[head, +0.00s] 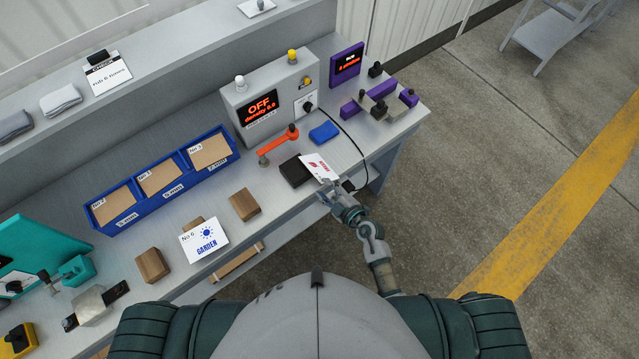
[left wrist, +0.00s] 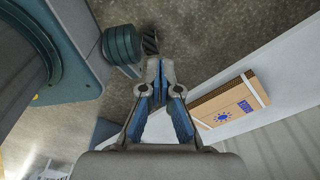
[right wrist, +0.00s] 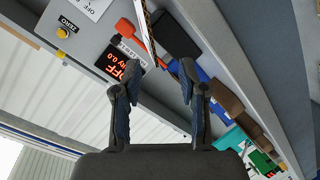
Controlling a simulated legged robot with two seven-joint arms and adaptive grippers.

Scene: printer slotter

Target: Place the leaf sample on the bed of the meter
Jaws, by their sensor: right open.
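A white card with red print (head: 318,168), which looks like the sample, is at the fingertips of my right gripper (head: 331,187), partly over a black pad (head: 294,171). In the right wrist view the right gripper (right wrist: 158,90) is open, and a thin edge-on sheet (right wrist: 146,32) shows beyond the gap between its fingers. Contact is unclear. The grey meter box (head: 262,105) reads "OFF, density 0.0". An orange-red arm (head: 278,143) stands in front of it. My left gripper (left wrist: 160,72) has its tips together, nothing seen between them.
A purple device (head: 380,103) is at the right end. The bench edge is close to the right gripper.

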